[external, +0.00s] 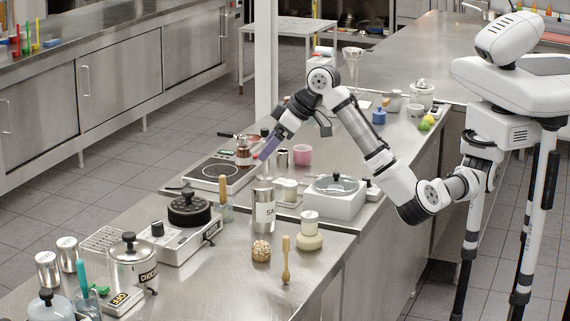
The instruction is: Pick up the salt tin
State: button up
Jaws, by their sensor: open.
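The salt tin (264,207) is a tall silvery cylinder with a pale label; only its first letters "SA" can be read. It stands upright on the steel counter, near the middle of the external view. My gripper (266,153) has purple fingers and points down and left. It appears above the tin in the picture, apart from it. The jaws are open and hold nothing that I can see. The exact gap between the fingers and the tin in depth is hard to tell.
The counter's front right is bare.

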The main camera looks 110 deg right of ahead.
aim_at(266, 186)
jog(key=f, duration=0.3)
jog(key=f+g+y, duration=0.1)
jog(key=f, duration=0.3)
jog(key=w+f+g, duration=0.1)
jog(key=f, duration=0.2)
jog(key=shift+d+f+y, duration=0.15)
jog(key=shift+d+y, duration=0.05)
jog(key=shift+y, duration=0.2)
jog(key=shift+s+p+x, duration=0.2)
jog(key=shift+p+x, duration=0.05)
jog(key=shift+x, duration=1.15)
jog(key=shift+s+p+x, duration=0.2)
jog(key=shift+p+x, duration=0.05)
jog(key=shift+x, duration=1.1)
jog(key=shift+d+f, duration=0.1)
jog(key=shift+f, duration=0.05)
jog(key=c, duration=1.2)
jog(key=shift+c, duration=0.5)
jog(key=shift+r, duration=0.2)
